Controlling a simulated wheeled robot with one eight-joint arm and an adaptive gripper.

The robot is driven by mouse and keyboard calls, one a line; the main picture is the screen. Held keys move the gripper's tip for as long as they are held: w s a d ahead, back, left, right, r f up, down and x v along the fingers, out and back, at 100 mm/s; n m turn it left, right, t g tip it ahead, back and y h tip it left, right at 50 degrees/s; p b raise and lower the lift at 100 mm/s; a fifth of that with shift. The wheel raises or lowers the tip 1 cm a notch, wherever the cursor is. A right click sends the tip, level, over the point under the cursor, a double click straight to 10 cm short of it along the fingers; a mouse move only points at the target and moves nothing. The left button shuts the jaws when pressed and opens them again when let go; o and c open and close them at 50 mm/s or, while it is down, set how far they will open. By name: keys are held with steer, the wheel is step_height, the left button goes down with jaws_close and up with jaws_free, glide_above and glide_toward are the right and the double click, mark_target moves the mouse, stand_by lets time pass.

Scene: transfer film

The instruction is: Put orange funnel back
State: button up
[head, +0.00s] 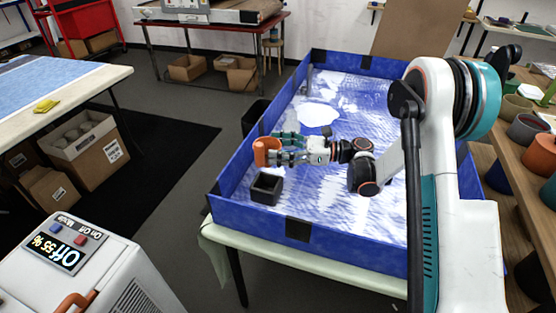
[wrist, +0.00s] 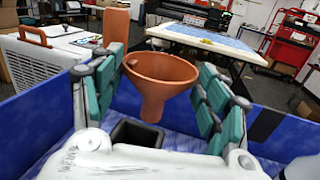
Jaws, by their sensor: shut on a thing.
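The orange funnel (head: 266,150) is held at the end of my gripper (head: 288,153), above the blue-walled bin (head: 264,221) near its left side. In the wrist view the funnel (wrist: 160,80) is upright, wide mouth up and spout down, between the teal finger pads of my gripper (wrist: 155,100). The fingers are shut on it. A small black square box (head: 266,188) stands in the bin just below and in front of the funnel. The box also shows in the wrist view (wrist: 138,133), its lower part hidden by my gripper body.
The blue bin walls surround the work area, with a white patch (head: 318,115) on its floor. A shelf with several coloured pots (head: 528,128) stands at the right. A white machine with a display (head: 85,262) stands at the lower left. A table (head: 60,88) is at the left.

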steer(key=shift+f+b, duration=0.6)
steer(key=shift+f, duration=1.25)
steer(key=shift+f, duration=0.2)
steer(key=shift+f, duration=0.35)
steer(key=o, duration=1.1)
